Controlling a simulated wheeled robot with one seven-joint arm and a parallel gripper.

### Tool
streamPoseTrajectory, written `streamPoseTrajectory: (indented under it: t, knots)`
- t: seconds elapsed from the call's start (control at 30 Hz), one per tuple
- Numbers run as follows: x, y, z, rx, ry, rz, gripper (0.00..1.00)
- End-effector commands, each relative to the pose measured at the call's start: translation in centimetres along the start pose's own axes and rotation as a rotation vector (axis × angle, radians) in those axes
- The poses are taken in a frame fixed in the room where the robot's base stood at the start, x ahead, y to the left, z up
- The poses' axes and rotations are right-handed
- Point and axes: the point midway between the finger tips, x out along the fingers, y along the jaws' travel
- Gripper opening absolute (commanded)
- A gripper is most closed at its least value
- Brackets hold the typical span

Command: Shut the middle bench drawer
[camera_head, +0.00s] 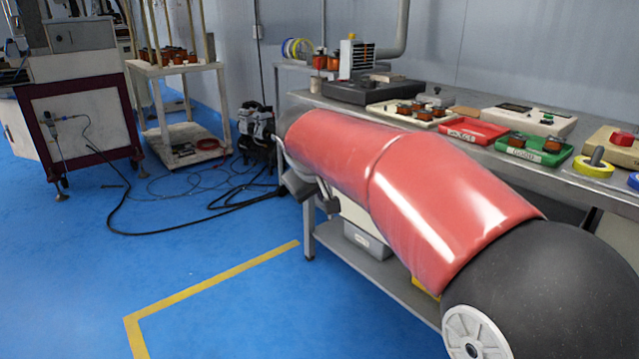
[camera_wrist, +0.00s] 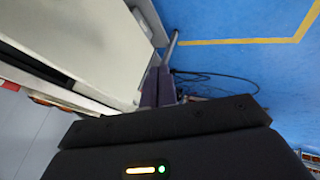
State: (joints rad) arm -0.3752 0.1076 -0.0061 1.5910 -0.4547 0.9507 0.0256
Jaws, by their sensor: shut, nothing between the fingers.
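A pale drawer unit under the bench shows partly in the head view (camera_head: 356,212), mostly behind my red arm. A grey drawer front with a small label (camera_head: 367,241) is visible low on it; I cannot tell which drawer this is. In the wrist view a large off-white surface (camera_wrist: 90,35) fills the upper left, with a dark gap along its edge. My gripper (camera_wrist: 157,86) is shut and empty, its dark fingers close beside that surface; I cannot tell whether they touch it. The middle drawer cannot be made out for certain, nor how far out it stands.
The grey bench top (camera_head: 470,150) carries a red tray (camera_head: 473,131), a green tray (camera_head: 533,150) and tape rolls (camera_head: 594,167). A bench leg (camera_wrist: 172,46) stands just past my fingers. Cables (camera_head: 150,200) lie on the blue floor.

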Motion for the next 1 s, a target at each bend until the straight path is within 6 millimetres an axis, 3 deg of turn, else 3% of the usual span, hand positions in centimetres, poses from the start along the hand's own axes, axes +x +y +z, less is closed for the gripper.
streamPoseTrajectory:
  t: [0.17, 0.4, 1.0]
  knots:
    - [3.6, 0.3, 0.1, 0.002, -0.003, 0.001, 0.0]
    - [4.7, 3.1, 0.0, 0.003, 0.0, 0.001, 0.0]
    - [5.2, 4.0, 0.0, 0.002, 0.0, 0.0, 0.0]
